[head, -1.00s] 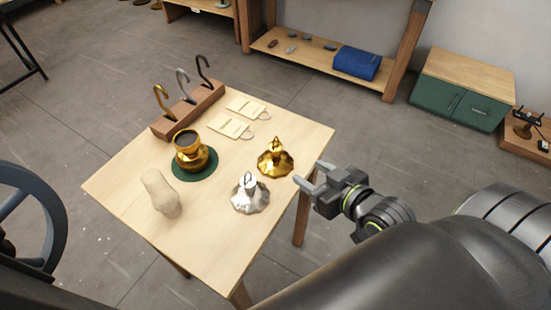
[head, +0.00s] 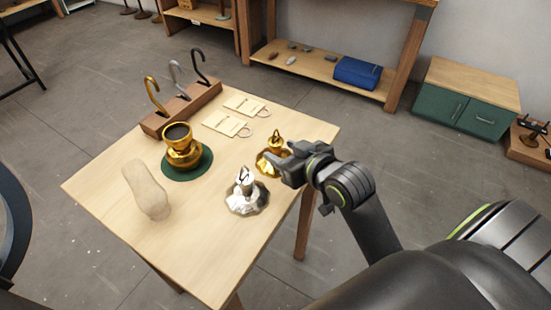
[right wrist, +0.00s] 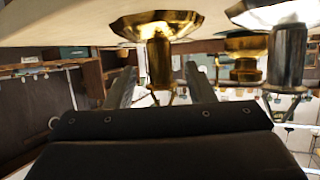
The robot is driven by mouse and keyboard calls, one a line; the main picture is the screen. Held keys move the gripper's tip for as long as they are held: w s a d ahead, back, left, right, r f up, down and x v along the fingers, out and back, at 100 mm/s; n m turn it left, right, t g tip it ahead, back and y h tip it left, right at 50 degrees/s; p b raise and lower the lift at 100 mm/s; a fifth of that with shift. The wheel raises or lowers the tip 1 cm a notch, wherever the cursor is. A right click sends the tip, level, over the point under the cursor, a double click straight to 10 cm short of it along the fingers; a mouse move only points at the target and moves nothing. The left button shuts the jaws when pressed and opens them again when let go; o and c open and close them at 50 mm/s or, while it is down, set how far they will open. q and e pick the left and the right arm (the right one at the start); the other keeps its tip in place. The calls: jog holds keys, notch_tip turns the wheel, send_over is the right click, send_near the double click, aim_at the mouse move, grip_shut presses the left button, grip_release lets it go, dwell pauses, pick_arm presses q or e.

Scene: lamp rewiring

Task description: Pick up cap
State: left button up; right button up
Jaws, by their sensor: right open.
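Two faceted caps with loops on top stand on the wooden table. The gold cap (head: 276,142) is partly hidden behind my right gripper (head: 277,168). The silver cap (head: 246,198) stands just in front of it, to the left. My right gripper is open at the gold cap's right side, with its fingers pointing left. In the right wrist view, which looks upside down, the stem of the gold cap (right wrist: 159,62) shows between the finger ends; contact cannot be told. The silver cap (right wrist: 287,55) is at the right there. My left gripper is out of view.
A gold lamp body (head: 181,150) stands on a round green mat (head: 197,172). A wooden rack (head: 155,123) with several hooks and two pale tags (head: 228,124) are farther back. A beige rounded object (head: 147,190) is at the left. The table's front (head: 205,265) is clear.

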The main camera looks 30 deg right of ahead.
aim_at(272, 146)
jog(key=shift+x, duration=2.7)
grip_shut()
jog(key=shift+r+p, duration=0.95)
jog(key=shift+r, duration=4.1)
